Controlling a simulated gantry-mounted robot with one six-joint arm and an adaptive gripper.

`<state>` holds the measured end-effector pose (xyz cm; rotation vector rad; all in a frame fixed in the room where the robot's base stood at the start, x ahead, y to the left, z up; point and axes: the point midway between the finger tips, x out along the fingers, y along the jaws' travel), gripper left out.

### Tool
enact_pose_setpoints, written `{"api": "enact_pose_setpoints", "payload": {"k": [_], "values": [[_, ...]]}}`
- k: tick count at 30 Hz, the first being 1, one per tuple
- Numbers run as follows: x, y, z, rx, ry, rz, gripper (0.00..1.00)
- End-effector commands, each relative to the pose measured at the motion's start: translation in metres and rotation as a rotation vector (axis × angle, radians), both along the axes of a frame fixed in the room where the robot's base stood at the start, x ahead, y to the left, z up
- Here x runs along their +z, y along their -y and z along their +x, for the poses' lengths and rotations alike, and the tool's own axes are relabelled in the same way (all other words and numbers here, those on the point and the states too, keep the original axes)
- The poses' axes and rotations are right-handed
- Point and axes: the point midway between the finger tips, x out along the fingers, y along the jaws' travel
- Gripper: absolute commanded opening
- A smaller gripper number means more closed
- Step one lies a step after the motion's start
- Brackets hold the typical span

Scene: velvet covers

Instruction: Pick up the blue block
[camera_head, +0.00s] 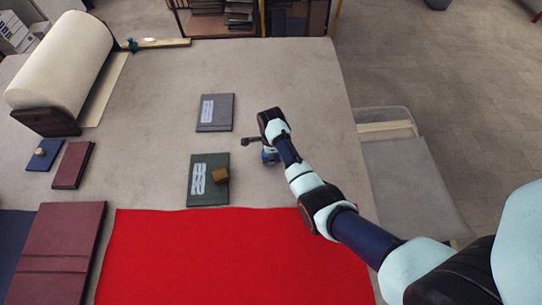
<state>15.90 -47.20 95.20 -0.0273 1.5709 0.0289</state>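My arm reaches in from the lower right, and its wrist is over the middle of the table.
A grey cover (216,114) and a green cover (203,192) with a tan block (220,175) lie left of my wrist. A red cloth (220,260) spreads in front. Maroon covers (72,165) and a cream roll (65,62) are left. The table's right side is clear.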

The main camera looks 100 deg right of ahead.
Motion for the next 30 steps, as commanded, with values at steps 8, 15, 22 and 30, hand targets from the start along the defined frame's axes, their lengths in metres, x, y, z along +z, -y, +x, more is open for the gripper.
{"api": "enact_pose_setpoints", "payload": {"k": [8,15,22,30], "values": [[0.095,0.002,0.0,0.0,0.002,-0.008,0.06],[0.166,0.0,0.0,0.0,0.001,-0.002,0.06],[0.183,0.0,0.0,0.0,0.0,0.0,0.06],[0.181,0.0,0.0,0.0,0.0,-0.001,0.45]]}}
